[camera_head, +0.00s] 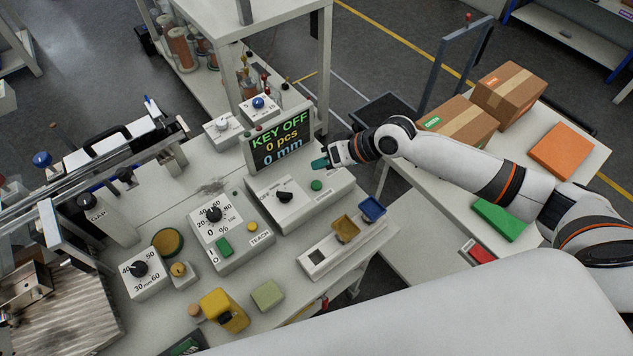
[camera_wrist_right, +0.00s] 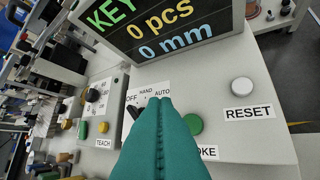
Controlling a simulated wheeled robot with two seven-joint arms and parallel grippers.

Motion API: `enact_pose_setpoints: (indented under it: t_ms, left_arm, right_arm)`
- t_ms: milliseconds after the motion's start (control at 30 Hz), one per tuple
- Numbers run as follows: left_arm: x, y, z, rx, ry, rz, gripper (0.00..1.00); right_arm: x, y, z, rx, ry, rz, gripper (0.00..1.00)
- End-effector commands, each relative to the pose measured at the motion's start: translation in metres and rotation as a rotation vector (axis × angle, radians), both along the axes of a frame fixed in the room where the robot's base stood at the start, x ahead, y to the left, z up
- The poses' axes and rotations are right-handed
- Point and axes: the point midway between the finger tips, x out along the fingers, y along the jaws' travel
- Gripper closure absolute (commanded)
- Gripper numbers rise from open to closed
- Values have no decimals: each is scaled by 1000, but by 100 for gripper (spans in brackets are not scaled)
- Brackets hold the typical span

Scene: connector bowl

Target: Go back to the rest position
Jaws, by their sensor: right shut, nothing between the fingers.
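My right gripper (camera_head: 322,163) reaches in from the right over the bench, just right of the display (camera_head: 278,140). Its teal fingers (camera_wrist_right: 160,130) are together with nothing between them. They hover over the control box (camera_head: 325,197) and look apart from it. In the wrist view the fingers partly cover the black key switch (camera_wrist_right: 131,112), marked OFF, HAND and AUTO, and stand beside a green button (camera_wrist_right: 193,124). The display reads KEY OFF, 0 pcs, 0 mm. My left gripper is not in view.
A white RESET button (camera_wrist_right: 242,87) is right of the green one. A tray with a yellow bin (camera_head: 345,228) and a blue bin (camera_head: 372,209) stands at the bench's right edge. Cardboard boxes (camera_head: 508,92) sit on the side table. Dial boxes crowd the bench's left part.

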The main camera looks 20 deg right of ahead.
Motion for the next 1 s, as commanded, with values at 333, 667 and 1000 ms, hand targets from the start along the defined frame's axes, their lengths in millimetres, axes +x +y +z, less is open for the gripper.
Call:
enact_pose_setpoints:
  t_ms: [333,667,1000]
  left_arm:
    - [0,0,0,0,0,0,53]
    - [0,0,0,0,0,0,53]
    - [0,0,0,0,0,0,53]
  right_arm:
    - [0,0,0,0,0,0,100]
    - [-81,66,-23,-88,-54,177,100]
    - [-169,36,-28,-360,-54,82,100]
